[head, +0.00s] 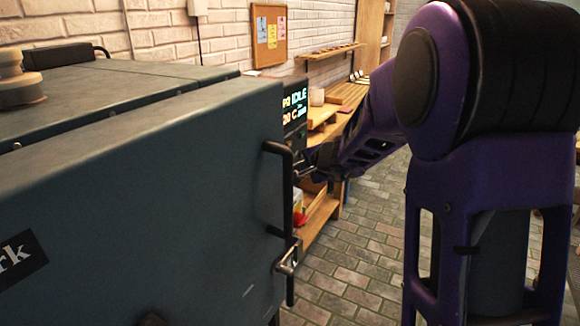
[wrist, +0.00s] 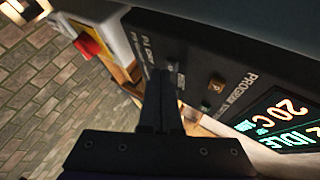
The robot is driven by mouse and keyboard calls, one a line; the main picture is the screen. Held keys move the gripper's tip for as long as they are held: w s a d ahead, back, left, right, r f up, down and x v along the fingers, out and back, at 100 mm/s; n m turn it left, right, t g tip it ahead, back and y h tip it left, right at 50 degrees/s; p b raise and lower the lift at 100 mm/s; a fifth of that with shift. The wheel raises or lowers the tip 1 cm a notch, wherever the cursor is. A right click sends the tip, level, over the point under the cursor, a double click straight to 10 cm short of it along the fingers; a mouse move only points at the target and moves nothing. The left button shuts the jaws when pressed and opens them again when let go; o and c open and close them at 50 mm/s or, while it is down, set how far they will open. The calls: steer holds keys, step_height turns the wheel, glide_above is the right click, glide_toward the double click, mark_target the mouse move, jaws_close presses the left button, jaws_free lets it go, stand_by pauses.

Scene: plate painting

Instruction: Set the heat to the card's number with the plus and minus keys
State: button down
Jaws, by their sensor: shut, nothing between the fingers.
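The kiln's control panel (wrist: 200,65) is dark, with white lettering and small keys. Its display (wrist: 285,120) reads IDLE and 20 C; the display also shows in the head view (head: 293,107), partly cut off by the kiln's edge. An amber key (wrist: 217,84) sits beside the display, under a label starting PROGRAM. My gripper (wrist: 160,74) is shut and empty, its fingertips in front of the panel beside a small dark key (wrist: 174,68). I cannot tell whether they touch. The fingers hide part of the panel. Paper cards (head: 262,30) hang on a corkboard; their numbers are unreadable.
The large grey-blue kiln (head: 130,160) fills the left, with a black door handle (head: 280,150) and a metal latch (head: 288,258). A red knob on a yellow base (wrist: 90,44) stands beyond the panel. A wooden bench (head: 345,95) runs behind. The brick-paved floor is clear.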

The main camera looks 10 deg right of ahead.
steer(key=shift+w+a, duration=0.2)
steer(key=shift+a, duration=0.15)
stand_by(0.5)
steer(key=shift+d, duration=0.1)
steer(key=shift+s+d+b, duration=0.45)
steer(key=shift+d+b, duration=0.05)
steer(key=shift+d, duration=0.1)
steer(key=shift+b, duration=0.35)
steer(key=shift+w+a, duration=0.1)
steer(key=shift+a, duration=0.05)
steer(key=shift+w+a, duration=0.15)
steer(key=shift+a, duration=0.1)
steer(key=shift+w+a+b, duration=0.25)
steer(key=shift+a+b, duration=0.05)
stand_by(0.7)
steer(key=shift+s+d, duration=0.1)
steer(key=shift+s+d+b, duration=0.35)
steer(key=shift+s+d, duration=0.05)
steer(key=shift+d, duration=0.15)
